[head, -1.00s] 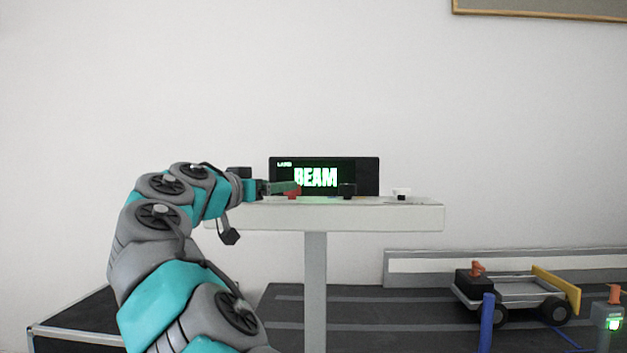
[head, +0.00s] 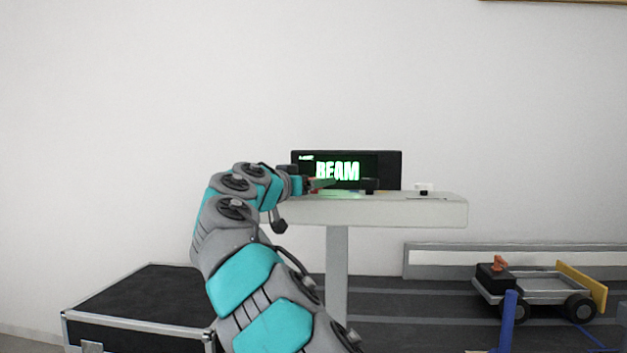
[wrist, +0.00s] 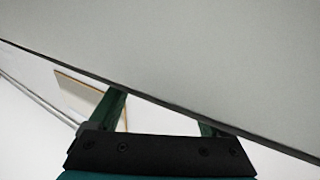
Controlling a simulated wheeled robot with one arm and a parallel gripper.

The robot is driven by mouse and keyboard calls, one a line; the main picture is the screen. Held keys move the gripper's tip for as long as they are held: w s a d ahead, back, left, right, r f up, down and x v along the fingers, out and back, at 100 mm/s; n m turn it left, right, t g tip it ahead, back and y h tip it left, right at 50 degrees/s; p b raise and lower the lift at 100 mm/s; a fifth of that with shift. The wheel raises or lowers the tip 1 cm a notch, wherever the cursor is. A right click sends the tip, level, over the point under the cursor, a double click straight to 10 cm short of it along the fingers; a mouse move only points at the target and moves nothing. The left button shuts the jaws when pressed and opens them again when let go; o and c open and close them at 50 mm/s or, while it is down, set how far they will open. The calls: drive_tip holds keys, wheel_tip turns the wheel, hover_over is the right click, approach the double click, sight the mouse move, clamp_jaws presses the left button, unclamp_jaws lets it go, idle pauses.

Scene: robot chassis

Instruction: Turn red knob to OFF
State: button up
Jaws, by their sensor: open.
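The red knob (head: 313,188) is on the left part of the white tabletop (head: 400,210) in the head view, mostly hidden behind my fingers. My gripper (head: 322,184) is low over that tabletop, at or beside the red knob; I cannot tell whether it touches it. In the wrist view my green fingers (wrist: 163,115) are spread apart with nothing visible between them, and a large plain grey surface (wrist: 220,60) fills the upper right. The red knob is not seen there.
A black case (head: 140,305) is at the lower left. A small cart (head: 540,288) and a blue post (head: 509,318) are at the lower right.

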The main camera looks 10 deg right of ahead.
drive_tip(key=shift+c, duration=0.2)
clamp_jaws()
idle(0.3)
